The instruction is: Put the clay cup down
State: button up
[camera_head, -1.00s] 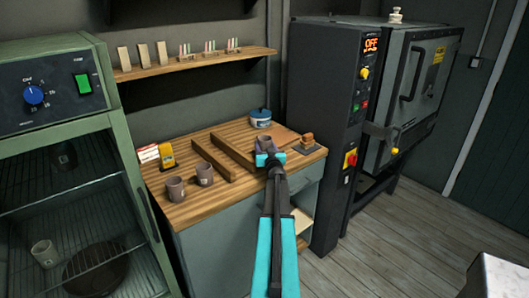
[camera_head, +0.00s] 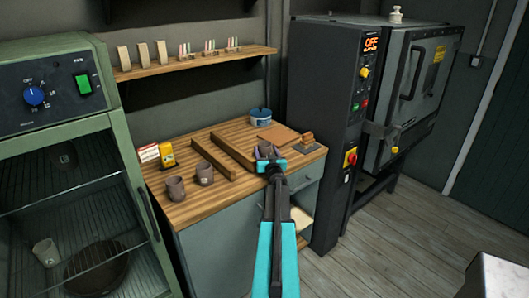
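My gripper (camera_head: 270,164), with teal fingers, is over the right front part of the wooden worktop (camera_head: 190,212). It appears shut on a small dark grey-brown clay cup (camera_head: 268,152) at its tip. The fingers and arm hide part of this cup, and I cannot tell whether its base touches the worktop. Two similar clay cups stand upright on the left front of the worktop: one at the left (camera_head: 175,188) and one just right of it (camera_head: 204,173).
Two wooden strips (camera_head: 213,160) lie across the worktop. A flat brown board (camera_head: 278,136), a blue-lidded pot (camera_head: 260,117) and a small block (camera_head: 307,140) are behind or right of my gripper. A yellow box (camera_head: 167,155) stands back left. A kiln (camera_head: 410,85) stands right, a green cabinet (camera_head: 60,85) left.

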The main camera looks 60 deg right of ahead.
aim_at(265, 155)
jog(key=shift+w+a+b, duration=0.25)
jog(key=shift+w+b, duration=0.05)
jog(key=shift+b, duration=0.1)
jog(key=shift+b+v, duration=0.3)
jog(key=shift+v, duration=1.1)
jog(key=shift+f+b+v, duration=0.25)
jog(key=shift+b+v, duration=0.1)
jog(key=shift+v, duration=0.85)
jog(key=shift+b+v, duration=0.5)
jog(key=shift+v, duration=3.85)
jog(key=shift+s+d, duration=0.15)
jog(key=shift+d, duration=0.05)
